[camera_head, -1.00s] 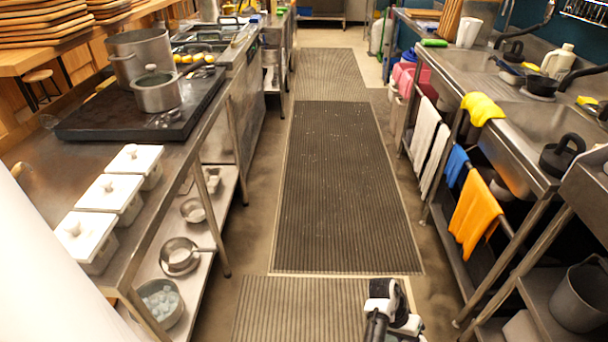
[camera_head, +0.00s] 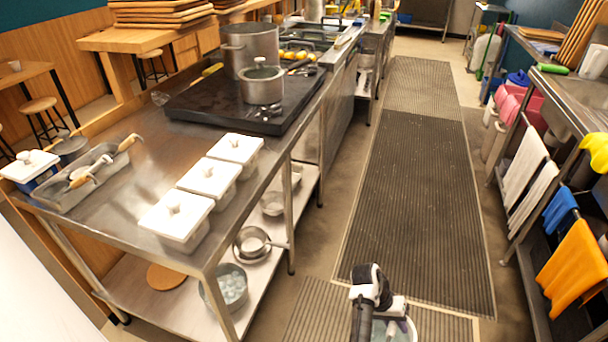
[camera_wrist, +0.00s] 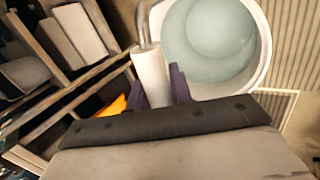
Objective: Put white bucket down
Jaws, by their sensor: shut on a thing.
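The white bucket (camera_wrist: 264,58) fills the upper right of the wrist view, seen from above. Its round inside looks pale grey-green. A white handle grip (camera_wrist: 150,78) on a metal bail stands beside the bucket's rim. My gripper (camera_wrist: 156,90) is shut on this grip, with its purple fingers at either side. In the head view my arm's end is at the bottom, over the floor mat, and part of the bucket (camera_head: 408,328) shows just below it. The bucket's base is hidden, so I cannot tell how high it hangs.
A steel counter (camera_head: 150,160) on the left holds white lidded containers (camera_head: 208,178), a tray with tools (camera_head: 90,178) and pots on a black hob (camera_head: 200,105). Its lower shelf holds pans. The striped mat (camera_head: 410,200) is clear. Towels (camera_head: 575,265) hang at the right.

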